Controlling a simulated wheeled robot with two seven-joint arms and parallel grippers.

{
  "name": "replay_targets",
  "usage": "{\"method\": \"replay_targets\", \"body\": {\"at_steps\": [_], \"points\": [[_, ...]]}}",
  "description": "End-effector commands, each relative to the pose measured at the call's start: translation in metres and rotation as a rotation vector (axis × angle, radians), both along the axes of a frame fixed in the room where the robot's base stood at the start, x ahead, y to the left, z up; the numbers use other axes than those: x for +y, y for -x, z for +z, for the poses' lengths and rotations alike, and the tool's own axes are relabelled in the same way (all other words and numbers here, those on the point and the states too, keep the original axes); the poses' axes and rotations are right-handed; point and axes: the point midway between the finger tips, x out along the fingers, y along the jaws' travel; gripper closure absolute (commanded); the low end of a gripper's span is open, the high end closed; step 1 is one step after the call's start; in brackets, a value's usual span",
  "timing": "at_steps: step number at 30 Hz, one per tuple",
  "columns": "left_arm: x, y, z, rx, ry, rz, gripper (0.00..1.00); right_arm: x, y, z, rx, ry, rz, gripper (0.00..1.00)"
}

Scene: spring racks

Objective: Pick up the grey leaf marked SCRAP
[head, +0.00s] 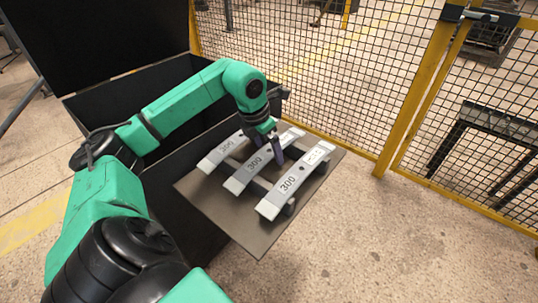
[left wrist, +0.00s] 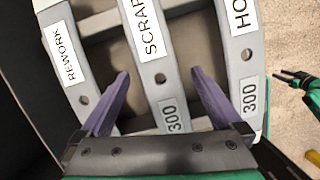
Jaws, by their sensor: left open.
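Three grey leaves lie side by side on a rack. The middle one is the SCRAP leaf (left wrist: 150,50); in the head view it is the middle leaf (head: 240,181), with a 300 label at its near end. My left gripper (head: 265,147) is open above it, pointing down. In the left wrist view its two purple fingers (left wrist: 162,82) stand on either side of the SCRAP leaf, with gaps to it. I cannot tell how far down the fingertips reach. What seems to be my right gripper (left wrist: 284,76) shows small at the right edge; its jaws are unclear.
The REWORK leaf (left wrist: 68,60) is to the left and the leaf marked HO, cut off, (left wrist: 240,62) to the right, both close to the fingers. The rack stands on a brown board (head: 240,228). A dark open box (head: 130,97) is behind, and a yellow-framed mesh fence (head: 415,85) beyond.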

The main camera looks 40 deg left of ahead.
Motion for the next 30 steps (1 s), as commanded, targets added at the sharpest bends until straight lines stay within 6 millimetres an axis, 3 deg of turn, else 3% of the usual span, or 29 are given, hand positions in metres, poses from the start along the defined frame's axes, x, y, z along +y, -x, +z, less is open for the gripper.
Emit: {"method": "replay_targets", "body": {"at_steps": [5, 6, 12, 14, 25, 30], "points": [[0.0, -0.001, -0.001, -0.001, -0.001, 0.0, 0.01, 0.0, 0.0, 0.001, 0.0, 0.0, 0.0, 0.5], [0.0, -0.001, -0.001, -0.001, 0.0, 0.0, 0.05, 0.0, 0.0, 0.001, 0.0, 0.0, 0.0, 0.5], [0.0, 0.0, 0.0, -0.001, 0.0, 0.0, 0.81, 0.0, 0.0, 0.001, 0.0, 0.0, 0.0, 0.5], [0.0, -0.001, 0.0, -0.001, 0.0, 0.0, 1.0, 0.0, 0.0, 0.001, 0.0, 0.0, 0.0, 0.5], [0.0, -0.001, 0.004, -0.006, 0.0, 0.0, 1.0, 0.0, 0.0, 0.002, -0.001, 0.0, 0.001, 0.5], [0.0, -0.002, 0.025, -0.01, 0.001, 0.0, 1.0, -0.003, 0.009, -0.003, 0.002, 0.004, 0.006, 0.5]]}}
